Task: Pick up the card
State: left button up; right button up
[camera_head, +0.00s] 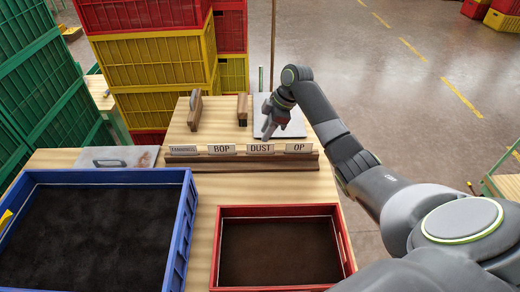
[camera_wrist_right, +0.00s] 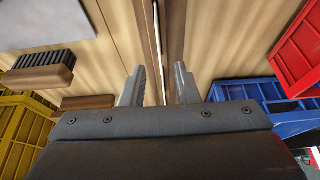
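Several white label cards stand in a row in a dark wooden rail (camera_head: 230,164) in the head view. They read FANNINGS (camera_head: 183,150), BOP (camera_head: 222,149), DUST (camera_head: 260,149) and OP (camera_head: 299,148). My right gripper (camera_head: 267,128) points down just behind the DUST card. In the right wrist view my right gripper (camera_wrist_right: 160,86) is open, its two fingers apart and nothing held. A thin white card edge (camera_wrist_right: 157,45) and the brown rail (camera_wrist_right: 175,30) run between and beyond the fingers. I cannot tell which card that edge belongs to. My left gripper is not in view.
A blue crate (camera_head: 181,235) and a red crate (camera_head: 345,240) stand in front of the rail. Behind it are wooden-backed brushes (camera_head: 242,108), one also in the wrist view (camera_wrist_right: 40,75), and a grey plate (camera_head: 293,128). Stacked crates (camera_head: 150,62) rise behind.

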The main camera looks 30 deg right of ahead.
aim_at(260, 145)
jog(key=p+x, duration=0.1)
jog(key=x, duration=0.4)
jog(key=shift+d+f, duration=0.15)
jog(key=shift+f, duration=0.15)
jog(key=shift+a+f, duration=0.2)
jog(key=shift+f, duration=0.35)
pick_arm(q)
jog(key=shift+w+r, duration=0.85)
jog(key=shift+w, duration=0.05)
pick_arm(e)
grip_shut()
